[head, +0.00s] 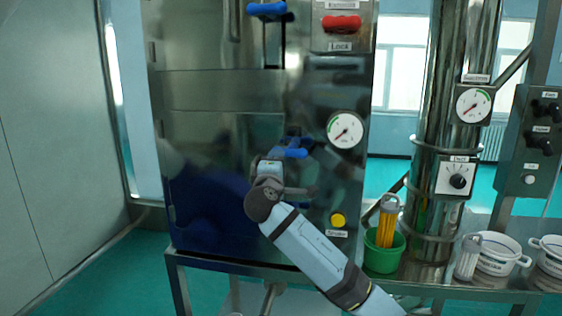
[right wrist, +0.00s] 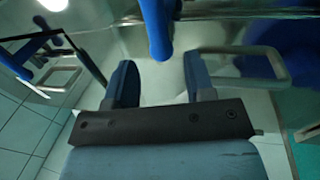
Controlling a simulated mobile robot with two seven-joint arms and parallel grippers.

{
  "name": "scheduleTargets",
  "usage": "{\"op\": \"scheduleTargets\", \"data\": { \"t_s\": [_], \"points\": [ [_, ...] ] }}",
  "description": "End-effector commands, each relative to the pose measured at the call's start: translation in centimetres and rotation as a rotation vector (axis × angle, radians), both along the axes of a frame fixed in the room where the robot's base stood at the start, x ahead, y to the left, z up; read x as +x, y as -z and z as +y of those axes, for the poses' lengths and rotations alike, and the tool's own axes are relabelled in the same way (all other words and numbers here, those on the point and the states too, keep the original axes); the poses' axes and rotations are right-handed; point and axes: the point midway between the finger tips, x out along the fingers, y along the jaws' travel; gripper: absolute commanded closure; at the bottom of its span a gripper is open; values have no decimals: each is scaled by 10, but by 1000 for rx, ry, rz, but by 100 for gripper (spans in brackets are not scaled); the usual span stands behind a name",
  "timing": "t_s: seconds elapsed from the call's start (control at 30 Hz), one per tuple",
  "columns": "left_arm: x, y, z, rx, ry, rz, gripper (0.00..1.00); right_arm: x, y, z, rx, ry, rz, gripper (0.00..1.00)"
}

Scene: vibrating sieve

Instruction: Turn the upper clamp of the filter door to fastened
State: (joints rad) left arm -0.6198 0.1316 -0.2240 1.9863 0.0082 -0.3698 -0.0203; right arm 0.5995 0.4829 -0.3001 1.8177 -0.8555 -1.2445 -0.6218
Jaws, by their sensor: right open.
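The steel cabinet door (head: 240,90) bears two blue clamp handles. One blue handle (head: 266,8) is at the top edge of the head view, lying about level. The other blue handle (head: 295,152) is lower, at mid-height, partly hidden by my right gripper (head: 274,158). In the right wrist view, my right gripper (right wrist: 160,65) is open and empty, its two blue fingers apart. A blue handle (right wrist: 159,30) points down toward the gap just beyond the fingertips. I cannot tell whether they touch. My left gripper is not in view.
A red handle (head: 341,22) labelled Lock, a gauge (head: 345,130) and a yellow button (head: 338,220) are on the cabinet's right side. A green bucket (head: 385,252) and white pots (head: 498,254) stand on the bench at right. The floor at left is clear.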

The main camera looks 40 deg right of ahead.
Motion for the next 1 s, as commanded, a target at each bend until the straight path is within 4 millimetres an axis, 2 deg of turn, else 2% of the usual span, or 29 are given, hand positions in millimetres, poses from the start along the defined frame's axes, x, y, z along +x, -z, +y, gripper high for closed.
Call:
{"op": "scheduleTargets", "data": {
  "t_s": [0.03,0.2,0.4,1.0],
  "points": [
    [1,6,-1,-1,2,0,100,-8,7,10,2,-4,-1,51],
    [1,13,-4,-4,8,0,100,-31,12,34,2,-2,0,51],
    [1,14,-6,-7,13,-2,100,-45,14,50,1,-1,-1,51],
    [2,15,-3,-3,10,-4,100,-48,14,53,-1,0,1,51]
  ]
}}
